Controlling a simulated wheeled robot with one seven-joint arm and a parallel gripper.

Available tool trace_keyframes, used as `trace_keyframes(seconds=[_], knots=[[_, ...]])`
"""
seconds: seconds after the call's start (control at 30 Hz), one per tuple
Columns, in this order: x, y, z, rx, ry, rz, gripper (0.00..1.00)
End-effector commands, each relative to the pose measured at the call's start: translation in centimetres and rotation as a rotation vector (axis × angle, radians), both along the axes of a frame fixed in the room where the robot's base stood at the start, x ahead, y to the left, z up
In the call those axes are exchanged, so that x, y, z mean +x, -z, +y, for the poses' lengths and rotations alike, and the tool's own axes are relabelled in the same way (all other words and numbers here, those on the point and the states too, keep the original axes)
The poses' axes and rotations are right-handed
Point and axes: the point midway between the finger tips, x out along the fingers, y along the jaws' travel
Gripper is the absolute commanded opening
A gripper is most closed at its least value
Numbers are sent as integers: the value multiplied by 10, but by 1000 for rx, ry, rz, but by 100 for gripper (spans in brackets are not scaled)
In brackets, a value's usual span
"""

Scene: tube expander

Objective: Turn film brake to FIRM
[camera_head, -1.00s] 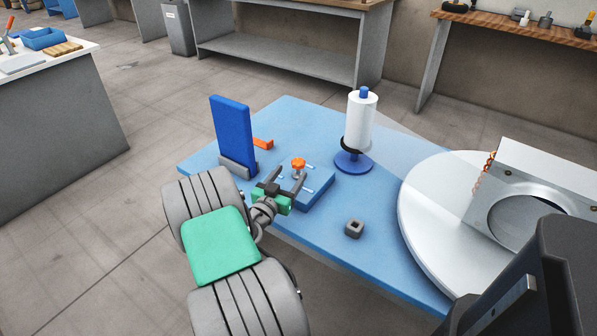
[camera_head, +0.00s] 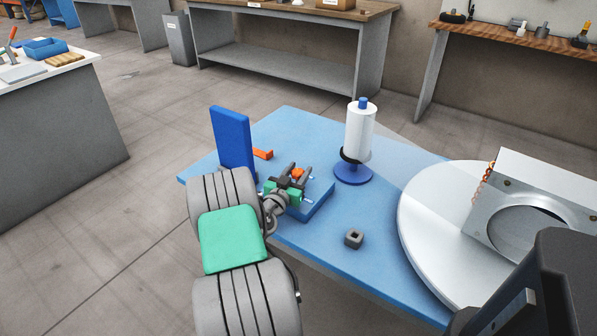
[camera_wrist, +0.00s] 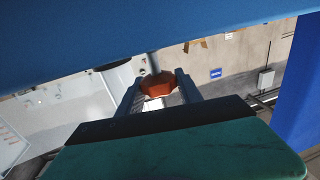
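The film brake shows as an orange lobed knob (camera_head: 297,173) on the blue block (camera_head: 318,198) on the blue table. My gripper (camera_head: 299,172) is at the knob, with one finger on each side of it. In the wrist view the knob (camera_wrist: 158,84) sits between the two fingers, close to both. I cannot tell whether the fingers press on it. Any FIRM marking is too small to read or hidden.
A white roll (camera_head: 359,133) stands on a blue base behind and right of the knob. A blue upright panel (camera_head: 232,138) stands to the left, with an orange piece (camera_head: 263,154) beside it. A grey square nut (camera_head: 354,238) and a white turntable (camera_head: 425,225) are to the right.

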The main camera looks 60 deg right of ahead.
Motion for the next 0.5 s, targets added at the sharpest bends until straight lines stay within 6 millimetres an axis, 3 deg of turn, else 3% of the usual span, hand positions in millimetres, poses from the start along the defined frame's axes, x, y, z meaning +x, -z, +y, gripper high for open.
trace_keyframes(seconds=[0.5], knots=[[0,0,0,0,0,0,1]])
